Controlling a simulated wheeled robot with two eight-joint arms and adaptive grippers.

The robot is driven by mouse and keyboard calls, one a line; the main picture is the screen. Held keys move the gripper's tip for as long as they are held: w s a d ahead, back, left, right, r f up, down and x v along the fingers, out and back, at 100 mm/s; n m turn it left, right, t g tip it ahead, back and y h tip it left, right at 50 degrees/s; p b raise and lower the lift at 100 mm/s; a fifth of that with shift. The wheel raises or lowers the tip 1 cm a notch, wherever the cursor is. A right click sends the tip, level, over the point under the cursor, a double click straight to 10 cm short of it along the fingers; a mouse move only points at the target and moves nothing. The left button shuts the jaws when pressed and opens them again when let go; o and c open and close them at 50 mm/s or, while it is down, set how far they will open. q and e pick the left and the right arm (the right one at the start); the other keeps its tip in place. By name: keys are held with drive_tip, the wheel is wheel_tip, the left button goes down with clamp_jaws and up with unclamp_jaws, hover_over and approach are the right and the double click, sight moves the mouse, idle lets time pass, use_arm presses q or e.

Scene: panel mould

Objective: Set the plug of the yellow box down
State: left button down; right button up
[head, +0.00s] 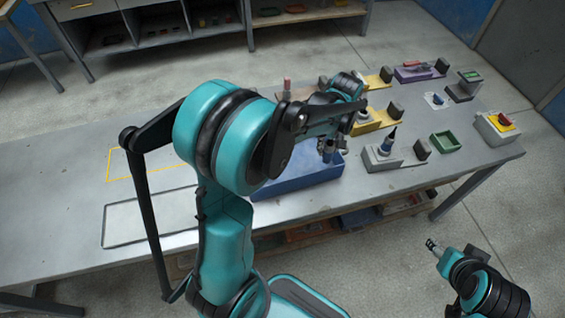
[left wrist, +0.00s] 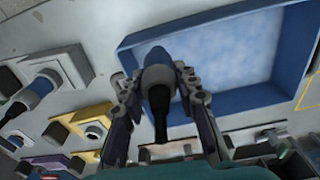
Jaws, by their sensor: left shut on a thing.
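My left gripper (head: 328,152) is shut on a plug and holds it by the blue tray. In the left wrist view the plug (left wrist: 157,78) has a blue tip, a grey collar and a black tail, and sits between the fingers (left wrist: 160,95). It overlaps a corner of the tray; its height above it I cannot tell. A yellow box (head: 367,122) stands right of the gripper, partly hidden by it; a yellow box with an open round socket (left wrist: 90,128) also shows in the left wrist view. My right gripper (head: 432,244) is small, away from the table at the lower right.
The blue tray (head: 305,182) looks empty inside. The left of the table, with yellow and black outlines, is clear.

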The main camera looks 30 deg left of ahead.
use_arm(q)
drive_tip(key=w+a+n, duration=0.3)
drive_tip(key=n, duration=0.4)
drive_tip(key=n+b, duration=0.3)
drive_tip(key=b, duration=0.1)
hover_over(293, 168)
drive_tip(key=s+d, duration=0.2)
drive_tip(key=s, duration=0.2)
wheel_tip(293, 168, down, 7)
drive_tip(key=shift+w+f+g+y+b, duration=0.2)
drive_tip(key=shift+f+b, duration=0.25)
drive_tip(key=shift+f, duration=0.4)
drive_tip(key=shift+w+f+g+y+b, duration=0.15)
drive_tip(key=shift+f+b, duration=0.25)
drive_tip(key=shift+f, duration=0.45)
drive_tip(key=shift+s, duration=0.1)
drive_tip(key=shift+f, duration=0.2)
drive_tip(key=c, duration=1.1)
unclamp_jaws()
drive_tip(key=shift+c, duration=0.2)
